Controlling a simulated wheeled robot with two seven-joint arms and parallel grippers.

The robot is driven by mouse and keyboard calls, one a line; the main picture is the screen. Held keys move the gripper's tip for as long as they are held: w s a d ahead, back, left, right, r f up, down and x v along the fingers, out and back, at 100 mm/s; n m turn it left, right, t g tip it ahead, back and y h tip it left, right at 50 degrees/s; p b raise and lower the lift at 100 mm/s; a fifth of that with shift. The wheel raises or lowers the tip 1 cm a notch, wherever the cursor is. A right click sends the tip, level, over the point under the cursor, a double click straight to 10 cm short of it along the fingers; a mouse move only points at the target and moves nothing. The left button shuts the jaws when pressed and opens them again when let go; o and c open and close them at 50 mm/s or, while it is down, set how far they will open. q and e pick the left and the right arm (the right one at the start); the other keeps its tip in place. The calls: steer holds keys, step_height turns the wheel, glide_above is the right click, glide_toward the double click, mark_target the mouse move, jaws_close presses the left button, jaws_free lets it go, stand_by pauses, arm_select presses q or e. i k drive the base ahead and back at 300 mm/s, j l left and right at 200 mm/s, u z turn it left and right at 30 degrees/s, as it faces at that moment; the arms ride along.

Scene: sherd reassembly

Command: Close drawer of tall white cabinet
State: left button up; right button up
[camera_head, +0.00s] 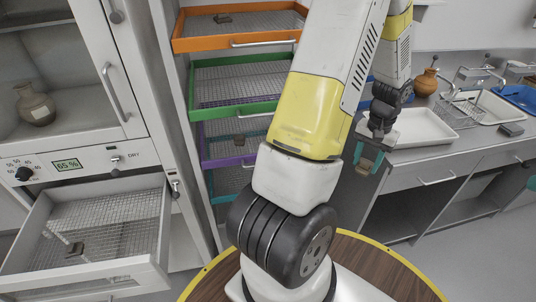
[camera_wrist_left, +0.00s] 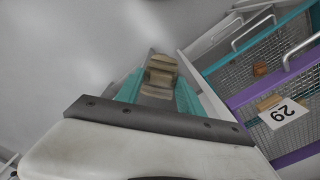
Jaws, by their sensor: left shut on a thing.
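The tall white cabinet (camera_head: 88,62) stands at the left in the head view. Its lower drawer (camera_head: 150,228) is pulled out, showing a mesh floor with a small dark brown sherd (camera_head: 76,249) on it. My left gripper (camera_head: 369,163) hangs well to the right of the drawer, near the counter edge, fingers downward and touching nothing of the cabinet. In the left wrist view its teal fingers (camera_wrist_left: 158,93) are shut on a small tan-brown piece (camera_wrist_left: 162,66), probably a sherd. My right gripper is not in view.
A rack with orange (camera_head: 190,44), green (camera_head: 200,112), purple (camera_head: 212,163) and teal trays stands right of the cabinet. The right counter (camera_head: 400,157) holds a white tray (camera_head: 420,130), a jug (camera_head: 425,84) and a sink.

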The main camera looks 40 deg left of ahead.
mark_target(119, 243)
steer(key=k+j+u, duration=0.15)
steer(key=u, duration=0.25)
steer(key=k+j+u, duration=0.2)
steer(key=u, duration=1.8)
